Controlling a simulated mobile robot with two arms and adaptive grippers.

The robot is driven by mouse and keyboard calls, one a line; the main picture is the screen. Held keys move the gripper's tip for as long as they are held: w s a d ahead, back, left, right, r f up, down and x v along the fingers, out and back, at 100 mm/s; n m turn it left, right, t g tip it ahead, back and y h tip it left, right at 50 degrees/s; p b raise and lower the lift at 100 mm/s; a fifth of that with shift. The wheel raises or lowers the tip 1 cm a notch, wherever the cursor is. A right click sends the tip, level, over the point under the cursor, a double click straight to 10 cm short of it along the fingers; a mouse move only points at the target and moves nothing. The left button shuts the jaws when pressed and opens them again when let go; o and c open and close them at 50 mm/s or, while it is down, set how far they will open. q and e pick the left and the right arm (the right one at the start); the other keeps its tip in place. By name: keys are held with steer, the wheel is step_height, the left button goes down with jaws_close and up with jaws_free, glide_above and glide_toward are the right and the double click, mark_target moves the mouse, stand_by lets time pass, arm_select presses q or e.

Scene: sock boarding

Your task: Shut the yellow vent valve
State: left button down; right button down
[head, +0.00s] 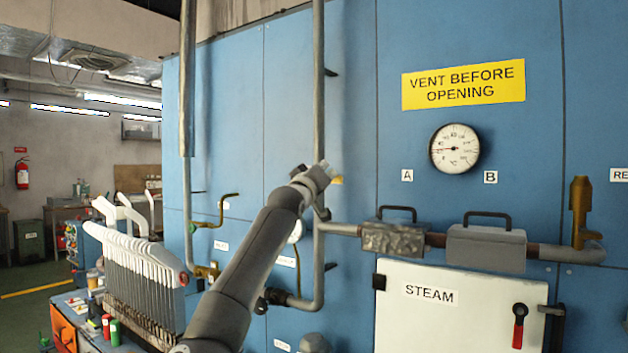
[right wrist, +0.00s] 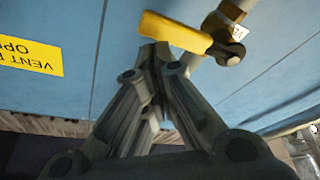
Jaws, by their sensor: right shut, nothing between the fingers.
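The yellow lever of the vent valve (right wrist: 175,32) lies across the top of the right wrist view, joined at its right end to a dark pivot (right wrist: 228,52) on a pipe. In the head view only a small yellow piece of it (head: 337,180) shows beside my right gripper (head: 322,175), which hides most of the valve. In the wrist view my right gripper (right wrist: 158,50) is shut and empty, its fingertips at the lever's lower edge near the middle. I cannot tell whether they touch it. My left gripper is out of view.
The blue panel (head: 285,100) stands behind, with vertical pipes (head: 318,80) and a gauge (head: 455,148). A yellow sign (head: 463,84) reads "VENT BEFORE OPENING". Below right are a pipe with handled blocks (head: 486,248) and a white STEAM door (head: 460,320). A rack of white boards (head: 135,260) stands left.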

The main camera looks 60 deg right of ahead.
steer(key=v, duration=1)
steer(key=shift+a+r, duration=0.2)
